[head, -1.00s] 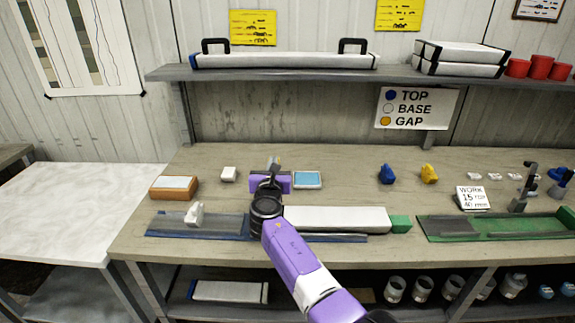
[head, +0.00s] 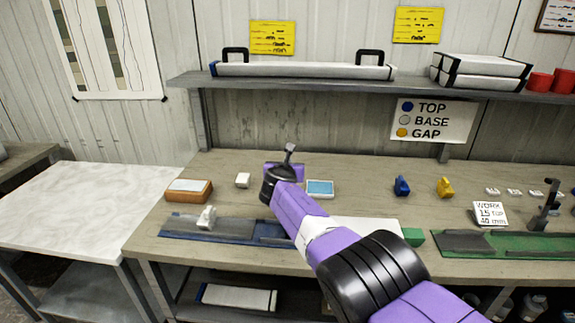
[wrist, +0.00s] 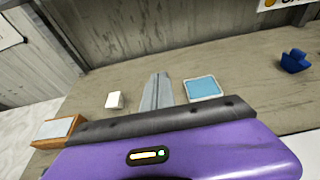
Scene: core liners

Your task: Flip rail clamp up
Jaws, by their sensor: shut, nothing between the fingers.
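A blue-edged rail (head: 180,228) lies along the bench front, with a small white clamp-like piece (head: 206,217) standing on its left part. A green rail (head: 500,243) lies at the right, with a dark upright clamp-like part (head: 545,212) near it. I cannot tell which of the two is the rail clamp. My gripper (head: 289,149) is shut and empty over the back middle of the bench, behind and to the right of the white piece and touching neither part. In the wrist view my gripper's grey fingers (wrist: 158,90) are together and point at the bench top.
A white liner (head: 375,229) with a green end (head: 412,236) lies partly behind my arm. A blue-topped pad (head: 320,188), a white block (head: 243,180) and an orange-sided box (head: 188,190) stand nearby. Blue (head: 402,187) and yellow (head: 445,187) pieces stand right. A shelf (head: 300,83) overhangs the back.

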